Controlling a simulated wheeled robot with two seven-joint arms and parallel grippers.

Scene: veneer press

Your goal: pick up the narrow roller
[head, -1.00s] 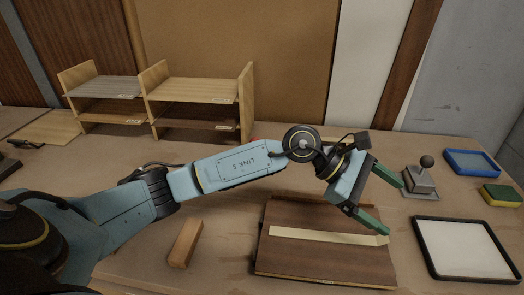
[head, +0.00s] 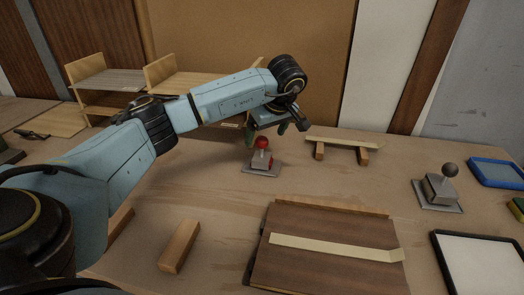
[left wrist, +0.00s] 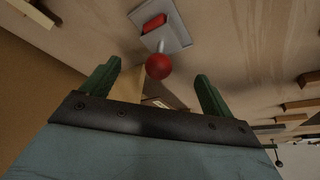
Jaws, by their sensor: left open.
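A tool with a red ball knob (head: 262,143) stands upright on a grey plate (head: 258,169) in the middle of the table, perhaps the narrow roller. In the left wrist view its red knob (left wrist: 159,66) sits between the fingertips, with its stem, a red part and the grey plate beyond. A second tool with a grey ball knob (head: 450,170) stands on its own plate (head: 437,194) at the right. My left gripper (head: 266,131) is open and empty, its green fingers just above the red knob. It also shows in the left wrist view (left wrist: 158,71). My right gripper is out of view.
A dark wood panel (head: 300,268) with a pale strip (head: 325,247) across it lies in front. A wooden block (head: 180,246) lies to its left. Behind right, a pale board (head: 340,139) rests on two blocks. A wooden shelf (head: 160,72) stands at the back left.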

